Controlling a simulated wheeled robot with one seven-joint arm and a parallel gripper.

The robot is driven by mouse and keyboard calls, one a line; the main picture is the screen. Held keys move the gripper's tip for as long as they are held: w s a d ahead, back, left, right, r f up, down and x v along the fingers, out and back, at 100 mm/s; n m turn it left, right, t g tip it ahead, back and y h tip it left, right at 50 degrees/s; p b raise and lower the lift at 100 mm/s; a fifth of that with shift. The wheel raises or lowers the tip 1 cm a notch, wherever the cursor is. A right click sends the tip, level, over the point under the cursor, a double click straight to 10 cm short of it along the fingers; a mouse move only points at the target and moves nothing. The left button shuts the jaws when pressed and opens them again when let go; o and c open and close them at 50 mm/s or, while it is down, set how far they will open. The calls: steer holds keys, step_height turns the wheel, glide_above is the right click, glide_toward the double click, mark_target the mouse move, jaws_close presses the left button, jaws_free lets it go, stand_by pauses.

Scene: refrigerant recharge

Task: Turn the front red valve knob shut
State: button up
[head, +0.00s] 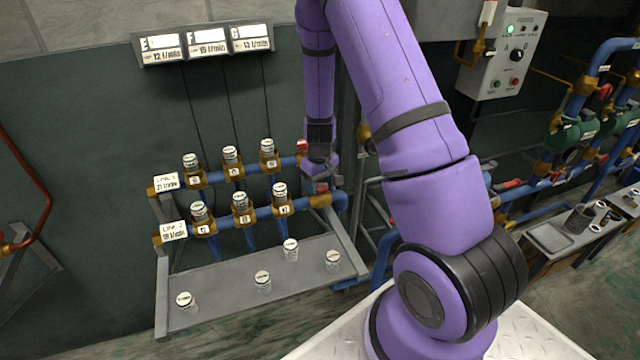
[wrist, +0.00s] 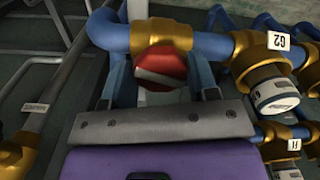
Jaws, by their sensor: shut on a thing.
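The front red valve knob (head: 322,188) sits at the right end of the front blue pipe, mostly hidden by my gripper (head: 320,180) in the head view. In the wrist view the red knob (wrist: 160,66) shows large, round and with a pale bar across it, set on a brass valve body (wrist: 163,34). My gripper (wrist: 160,88) is shut on this knob, with one finger on each side of it. How far the knob is turned I cannot tell.
A second red knob (head: 302,146) is on the rear pipe, close behind my gripper. Brass fittings with white-capped cylinders (head: 240,201) line both pipes to the left. Several loose cylinders (head: 291,250) stand on the grey shelf (head: 225,290). A control box (head: 503,55) hangs at the upper right.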

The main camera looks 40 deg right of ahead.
mark_target(318, 185)
steer(key=m, duration=0.7)
steer(key=shift+a, duration=0.1)
steer(key=m, duration=0.3)
steer(key=shift+w+m, duration=0.1)
steer(key=shift+m, duration=2.1)
steer(key=o, duration=0.9)
step_height(318, 185, up, 11)
steer(key=shift+f, duration=0.1)
